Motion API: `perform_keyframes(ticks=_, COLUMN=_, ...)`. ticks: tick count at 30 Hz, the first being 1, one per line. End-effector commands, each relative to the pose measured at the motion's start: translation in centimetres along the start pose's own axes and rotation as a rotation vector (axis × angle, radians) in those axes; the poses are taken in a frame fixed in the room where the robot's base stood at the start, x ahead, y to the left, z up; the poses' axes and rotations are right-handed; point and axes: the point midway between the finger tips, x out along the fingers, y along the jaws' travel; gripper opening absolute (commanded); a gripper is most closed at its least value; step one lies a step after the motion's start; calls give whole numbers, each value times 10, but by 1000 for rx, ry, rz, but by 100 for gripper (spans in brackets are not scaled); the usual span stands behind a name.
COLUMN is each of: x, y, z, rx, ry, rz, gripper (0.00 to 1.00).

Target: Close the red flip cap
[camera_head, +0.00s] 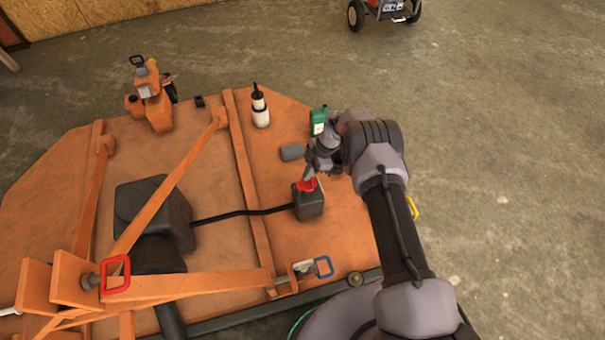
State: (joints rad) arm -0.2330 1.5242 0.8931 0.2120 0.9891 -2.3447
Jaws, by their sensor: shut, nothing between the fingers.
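The red flip cap (306,184) is on top of a small dark grey box (310,207) on the orange deck. A black cable runs from the box to the left. My gripper (308,176) is shut and empty, with its fingertips right at the cap from above. I cannot tell whether they touch it. The fingers cover part of the cap, so how far its lid is open does not show clearly.
The orange deck (205,160) has raised ribs and slanted bars. A green bottle (318,121), a white bottle with a black top (260,108) and a grey block (292,152) stand beyond the box. A large grey housing (155,212) is at left. Concrete floor lies to the right.

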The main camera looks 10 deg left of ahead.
Motion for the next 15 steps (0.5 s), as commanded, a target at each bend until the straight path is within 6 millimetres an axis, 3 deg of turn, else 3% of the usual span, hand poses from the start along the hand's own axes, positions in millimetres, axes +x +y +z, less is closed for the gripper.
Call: perform_keyframes(ticks=15, x=5, y=0, z=20, rx=3, ry=119, rz=-5, gripper=0)
